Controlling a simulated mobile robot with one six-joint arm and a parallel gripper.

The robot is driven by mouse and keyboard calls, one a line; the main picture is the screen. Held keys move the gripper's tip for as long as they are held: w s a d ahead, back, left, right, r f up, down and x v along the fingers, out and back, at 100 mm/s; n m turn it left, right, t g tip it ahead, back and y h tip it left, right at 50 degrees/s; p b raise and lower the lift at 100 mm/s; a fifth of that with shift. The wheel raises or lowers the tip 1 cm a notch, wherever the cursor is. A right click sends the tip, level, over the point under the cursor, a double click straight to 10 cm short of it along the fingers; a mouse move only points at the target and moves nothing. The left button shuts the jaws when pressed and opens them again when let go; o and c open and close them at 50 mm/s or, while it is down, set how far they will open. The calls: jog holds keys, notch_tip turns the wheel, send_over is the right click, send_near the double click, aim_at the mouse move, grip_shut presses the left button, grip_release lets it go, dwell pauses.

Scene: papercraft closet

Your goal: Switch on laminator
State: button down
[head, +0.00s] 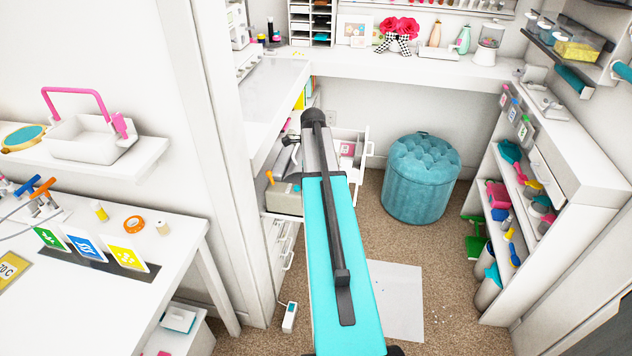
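No thing in the head view can be named as the laminator for certain. A beige-grey box-shaped device (284,201) with an orange knob sits on a low shelf or drawer, left of my teal arm; I cannot tell whether it is the laminator. No switch or lit lamp can be made out. My arm rises through the middle of the picture and bends at a dark joint. Dark grey parts, perhaps of my wrist, show just left of the arm above the device. My gripper's fingertips cannot be made out.
A teal tufted stool (422,178) stands ahead right of my arm. An open white drawer (352,157) sticks out behind the arm. A white table (95,285) is at left, a white shelf unit (535,180) at right. A small white device (290,317) is near the floor. Carpet is open around a pale sheet (398,300).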

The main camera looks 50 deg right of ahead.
dwell(0.3)
jog(key=c, duration=1.7)
grip_release()
jog(key=shift+r, duration=0.1)
jog(key=shift+w+a+r+b, duration=0.15)
jog(key=shift+r+b, duration=0.4)
jog(key=shift+r, duration=2.85)
jog(key=shift+w+a+r+b, duration=0.15)
jog(key=shift+r+b, duration=0.35)
jog(key=shift+r, duration=2.9)
jog(key=shift+d, duration=0.15)
